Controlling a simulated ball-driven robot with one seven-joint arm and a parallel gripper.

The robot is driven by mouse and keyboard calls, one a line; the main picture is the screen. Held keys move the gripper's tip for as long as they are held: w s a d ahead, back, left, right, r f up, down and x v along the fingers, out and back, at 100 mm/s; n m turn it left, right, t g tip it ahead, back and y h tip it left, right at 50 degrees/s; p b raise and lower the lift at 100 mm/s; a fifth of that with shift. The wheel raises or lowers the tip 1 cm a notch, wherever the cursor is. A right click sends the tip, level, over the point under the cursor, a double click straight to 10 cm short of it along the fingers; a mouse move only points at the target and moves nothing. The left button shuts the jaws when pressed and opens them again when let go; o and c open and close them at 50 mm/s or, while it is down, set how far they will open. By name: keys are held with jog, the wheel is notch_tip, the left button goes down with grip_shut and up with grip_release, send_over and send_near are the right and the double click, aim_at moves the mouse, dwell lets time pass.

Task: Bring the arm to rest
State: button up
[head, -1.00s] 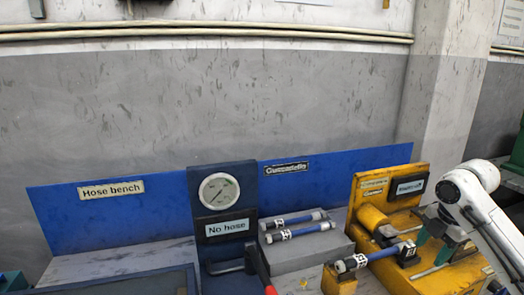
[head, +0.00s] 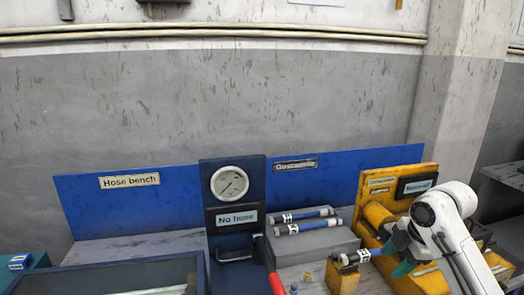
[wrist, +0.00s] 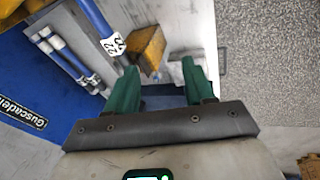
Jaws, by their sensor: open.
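My gripper (head: 402,256) is at the right of the bench in the head view, with my white arm bent down behind it. In the wrist view its two green fingers (wrist: 160,84) stand apart with no object gripped between them. A blue hose with a white marked tag (head: 358,256) lies with one end on a small yellow block (head: 342,279), close beside the fingers. In the wrist view this hose (wrist: 97,30) runs past the left finger; I cannot tell whether they touch.
A yellow fixture (head: 412,172) stands behind my gripper. Two more hoses (head: 305,222) lie on a grey block (head: 312,246). A dark blue gauge panel labelled "No hose" (head: 233,190) and a red lever (head: 276,284) stand left of it. The space above the bench is clear.

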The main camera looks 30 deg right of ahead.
jog(key=a+f+m+y, duration=0.1)
jog(key=a+f+m, duration=0.2)
jog(key=a+f, duration=0.55)
jog(key=a+f+m+y, duration=0.1)
jog(key=a+f+m, duration=0.25)
jog(key=a, duration=1.05)
jog(key=s+a+f+m, duration=0.4)
jog(key=s+a+f, duration=0.15)
jog(key=s, duration=0.45)
jog(key=s+d+f+m+g+h, duration=0.1)
jog(key=s, duration=0.5)
jog(key=s+d+f+m+g+h, duration=0.1)
jog(key=s+d+f+m+h, duration=0.1)
jog(key=s, duration=0.5)
jog(key=shift+g, duration=0.4)
jog(key=shift+d+f+m, duration=0.1)
jog(key=shift+m, duration=0.15)
